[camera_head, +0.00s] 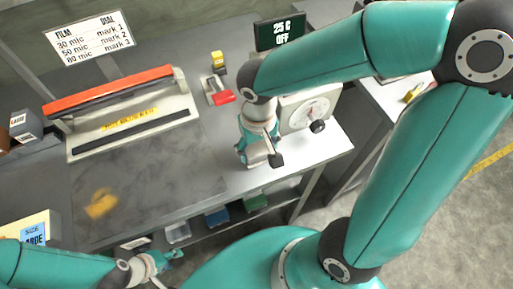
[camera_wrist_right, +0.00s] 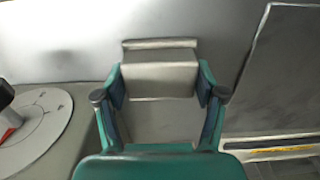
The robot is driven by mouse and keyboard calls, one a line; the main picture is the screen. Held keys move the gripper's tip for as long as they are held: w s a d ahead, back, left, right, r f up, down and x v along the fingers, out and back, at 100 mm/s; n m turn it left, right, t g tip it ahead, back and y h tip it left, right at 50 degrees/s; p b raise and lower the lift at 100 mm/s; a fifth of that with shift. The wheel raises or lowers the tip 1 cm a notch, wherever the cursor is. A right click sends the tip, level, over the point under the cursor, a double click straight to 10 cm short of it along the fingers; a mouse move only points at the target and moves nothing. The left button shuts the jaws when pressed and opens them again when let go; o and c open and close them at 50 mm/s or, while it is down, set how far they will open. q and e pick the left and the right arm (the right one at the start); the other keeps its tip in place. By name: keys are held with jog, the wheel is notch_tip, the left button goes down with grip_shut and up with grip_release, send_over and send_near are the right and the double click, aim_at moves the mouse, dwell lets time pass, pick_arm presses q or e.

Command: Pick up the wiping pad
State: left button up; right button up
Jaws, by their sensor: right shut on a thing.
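My right gripper (camera_head: 262,158) is low over the white bench top, beside the machine with the dial. In the right wrist view its two fingers (camera_wrist_right: 160,88) are shut on the sides of a pale grey block (camera_wrist_right: 160,75), which I take to be the wiping pad. I cannot make out the pad clearly in the head view, where the gripper covers that spot. I cannot tell whether it touches the bench. My left gripper (camera_head: 160,265) is at the lower left, by the bench's front edge. Its fingers are too small to read.
The dial machine (camera_head: 296,112) stands close to the right gripper. A sealer with a red-orange bar (camera_head: 108,90) is at the back left. A yellow smear (camera_head: 101,203) lies on the grey surface (camera_head: 165,190). Small yellow and red items (camera_head: 220,97) stand behind. Bins (camera_head: 216,216) are below the bench.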

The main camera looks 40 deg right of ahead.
aim_at(258, 147)
jog(key=shift+r, duration=0.15)
notch_tip(258, 147, up, 20)
jog(key=p, duration=0.1)
dwell(0.3)
jog(key=o, duration=0.4)
jog(key=shift+f, duration=0.2)
jog(key=shift+c, duration=1.4)
